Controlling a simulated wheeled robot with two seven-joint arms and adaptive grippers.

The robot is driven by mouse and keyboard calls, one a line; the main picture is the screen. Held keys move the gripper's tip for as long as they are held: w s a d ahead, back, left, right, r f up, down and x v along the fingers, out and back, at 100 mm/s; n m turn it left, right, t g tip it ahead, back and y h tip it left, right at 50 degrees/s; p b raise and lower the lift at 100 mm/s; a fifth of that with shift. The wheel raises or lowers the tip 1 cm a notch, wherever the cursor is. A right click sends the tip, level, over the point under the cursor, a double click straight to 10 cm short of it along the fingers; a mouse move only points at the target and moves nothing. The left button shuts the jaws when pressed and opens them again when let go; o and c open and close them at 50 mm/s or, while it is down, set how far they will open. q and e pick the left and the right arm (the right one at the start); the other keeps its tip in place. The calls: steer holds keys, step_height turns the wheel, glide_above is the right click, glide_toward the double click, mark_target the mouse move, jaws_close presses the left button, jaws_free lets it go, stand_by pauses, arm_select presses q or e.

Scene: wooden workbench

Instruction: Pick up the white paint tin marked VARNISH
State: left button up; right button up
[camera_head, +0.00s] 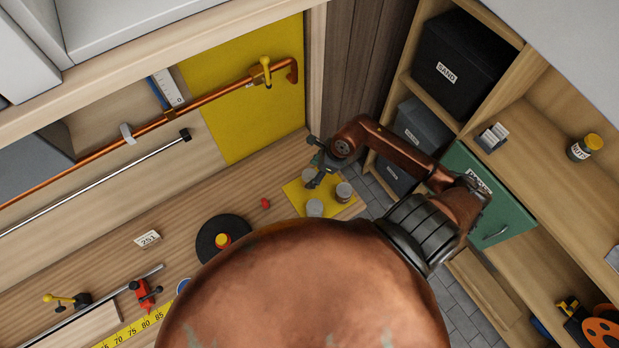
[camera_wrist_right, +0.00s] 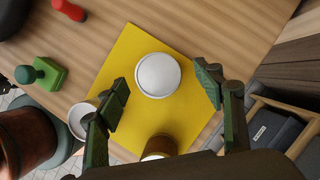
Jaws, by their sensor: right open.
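A white-lidded tin (camera_wrist_right: 158,75) stands on a yellow mat (camera_wrist_right: 125,62), between and beyond my right fingertips in the wrist view. My right gripper (camera_wrist_right: 165,92) is open above it, apart from the lid. In the head view my right gripper (camera_head: 317,164) is over the mat's far corner, partly hiding a tin (camera_head: 308,174). A second tin (camera_wrist_right: 82,120) is beside the left finger, and a third, brownish one (camera_wrist_right: 160,146) is at the bottom, partly hidden. No VARNISH marking is readable on any tin. My left gripper does not show.
A red object (camera_head: 265,203) and a black disc (camera_head: 222,239) lie left of the mat. In the wrist view a green-handled block (camera_wrist_right: 45,75) stands left of it. Shelves with dark bins (camera_head: 462,52) stand at right. My copper-coloured body covers the lower middle.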

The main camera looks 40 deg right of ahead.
mark_target(311, 175)
steer(key=shift+x, duration=1.55)
steer(key=shift+s, duration=0.1)
steer(key=shift+c, duration=0.3)
steer(key=shift+r, duration=0.1)
steer(key=c, duration=1.4)
